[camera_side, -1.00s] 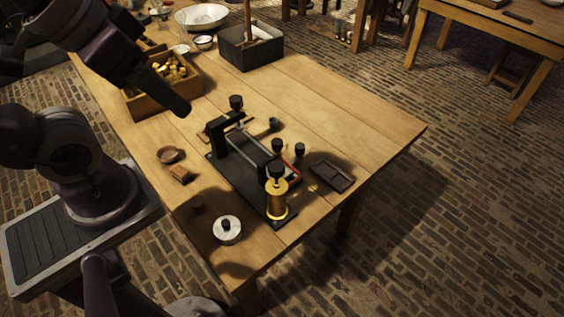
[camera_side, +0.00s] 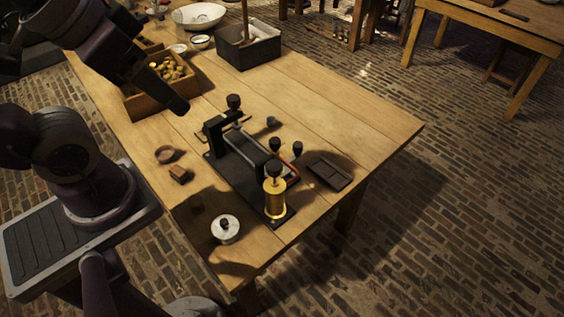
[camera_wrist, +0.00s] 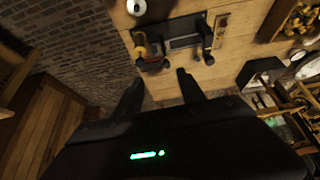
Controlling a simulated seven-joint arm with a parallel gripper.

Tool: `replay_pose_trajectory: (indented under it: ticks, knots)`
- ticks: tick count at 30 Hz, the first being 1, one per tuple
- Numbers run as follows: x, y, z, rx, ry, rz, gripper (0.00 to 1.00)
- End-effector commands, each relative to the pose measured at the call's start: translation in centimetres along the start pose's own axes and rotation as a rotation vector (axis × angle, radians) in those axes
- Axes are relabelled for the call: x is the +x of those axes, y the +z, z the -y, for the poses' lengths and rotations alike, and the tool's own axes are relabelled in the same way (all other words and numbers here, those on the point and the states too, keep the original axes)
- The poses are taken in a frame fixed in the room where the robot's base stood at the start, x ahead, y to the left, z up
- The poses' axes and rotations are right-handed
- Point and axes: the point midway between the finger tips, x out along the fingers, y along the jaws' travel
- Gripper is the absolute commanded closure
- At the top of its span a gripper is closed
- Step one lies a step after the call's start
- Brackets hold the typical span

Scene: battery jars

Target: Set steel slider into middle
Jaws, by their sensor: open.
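A dark slide apparatus (camera_side: 232,174) stands on the wooden table, with a pale metal rod (camera_side: 252,147) running between two black uprights. A small pale metallic piece (camera_side: 238,127) shows by the far upright; I cannot tell if it is the steel slider. A brass cylinder (camera_side: 275,198) with a black knob stands at the near end. The apparatus (camera_wrist: 180,36) also shows in the wrist view, beyond my fingers. My gripper (camera_wrist: 158,82) is open and empty, its two dark fingers apart. In the side view its end (camera_side: 180,104) hangs above the table, left of the apparatus, touching nothing visible.
A steel disc with a black knob (camera_side: 225,229) lies near the front edge. A wooden ring (camera_side: 167,154) and small block (camera_side: 179,174) lie left of the apparatus, a dark tray (camera_side: 329,174) right. A box of brass pieces (camera_side: 146,103) and grey bin (camera_side: 247,53) stand behind.

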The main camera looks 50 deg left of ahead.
Motion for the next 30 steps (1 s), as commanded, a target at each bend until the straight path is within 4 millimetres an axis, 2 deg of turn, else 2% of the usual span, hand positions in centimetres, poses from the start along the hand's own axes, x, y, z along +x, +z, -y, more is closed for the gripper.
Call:
replay_pose_trajectory:
  ticks: [2,4,7,8,9,11,13,15,18,21,30]
  knots:
    - [0.4,-1.4,-0.1,-0.009,0.01,0.028,0.53]
    - [1.4,-4.0,-0.2,-0.029,0.025,0.073,0.53]
    - [4.7,-8.8,-0.4,-0.071,0.043,0.158,0.53]
    - [6.1,-10.2,-0.3,-0.084,0.046,0.184,0.53]
    - [8.2,-11.8,-0.3,-0.1,0.046,0.218,0.53]
    - [12.1,-14.0,-0.2,-0.126,0.04,0.271,0.53]
    - [17.4,-15.7,0.1,-0.152,0.026,0.331,0.53]
    - [22.6,-16.3,0.3,-0.17,0.007,0.384,0.53]
    - [28.9,-16.0,0.8,-0.185,-0.023,0.441,0.53]
    - [32.8,-15.3,1.1,-0.19,-0.042,0.473,0.53]
    - [37.7,-12.9,1.2,-0.193,-0.051,0.49,0.53]
